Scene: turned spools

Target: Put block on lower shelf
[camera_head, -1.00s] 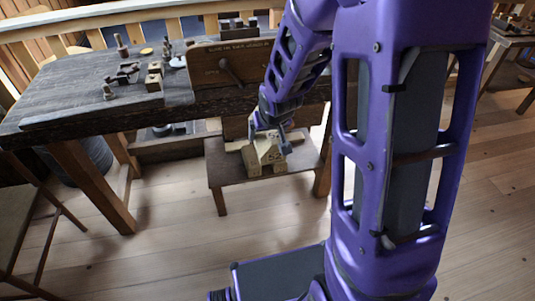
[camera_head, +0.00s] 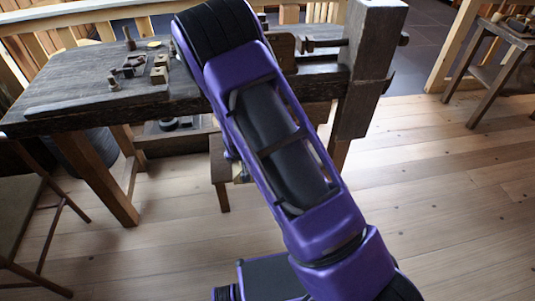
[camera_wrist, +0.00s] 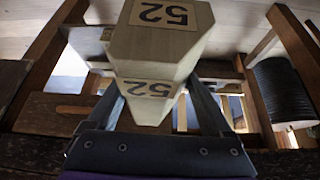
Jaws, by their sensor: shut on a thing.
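A pale wooden block (camera_wrist: 160,42) marked "52" on two faces fills the top middle of the wrist view. My gripper (camera_wrist: 158,100) is shut on it, with a dark finger along each side. In the head view my arm hides the gripper. A low brown wooden stand (camera_head: 222,170) sits under the bench, mostly behind my arm. A small pale piece (camera_head: 238,172) shows at its edge; I cannot tell whether it is the held block. A shelf board (camera_head: 176,147) runs low between the bench legs. I cannot tell which surface is the lower shelf.
The dark workbench (camera_head: 60,100) carries small wooden blocks (camera_head: 160,70) and tools at its left. A thick vise jaw (camera_head: 370,60) stands at its right end. A dark ribbed bucket (camera_wrist: 285,90) is under the bench.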

